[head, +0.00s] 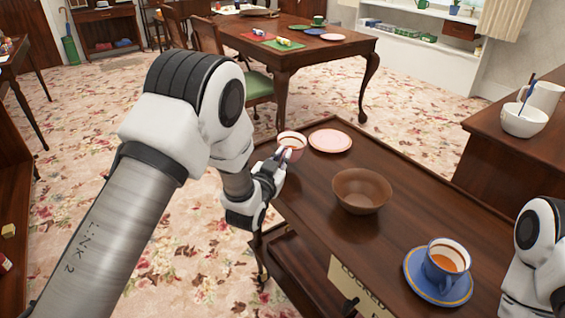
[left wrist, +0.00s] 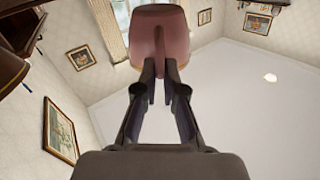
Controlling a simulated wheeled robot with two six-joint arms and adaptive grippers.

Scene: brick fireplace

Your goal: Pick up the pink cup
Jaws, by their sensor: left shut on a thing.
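The pink cup (head: 291,141) is at the far left end of the dark wooden table, left of the pink saucer (head: 330,140). My left gripper (head: 281,157) is shut on the near side of the cup. In the left wrist view, the fingers (left wrist: 161,82) close on the pink cup (left wrist: 160,30), which shows against the walls and ceiling. The cup is off the saucer; I cannot tell its height above the tabletop. The saucer is empty. My right arm shows at the right edge, but its gripper is out of view.
A brown bowl (head: 361,190) stands mid-table. A blue cup (head: 445,264) with orange drink sits on a blue saucer (head: 411,282) near the front right. A side cabinet at right holds a white bowl (head: 523,121). A dining table (head: 290,50) stands behind.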

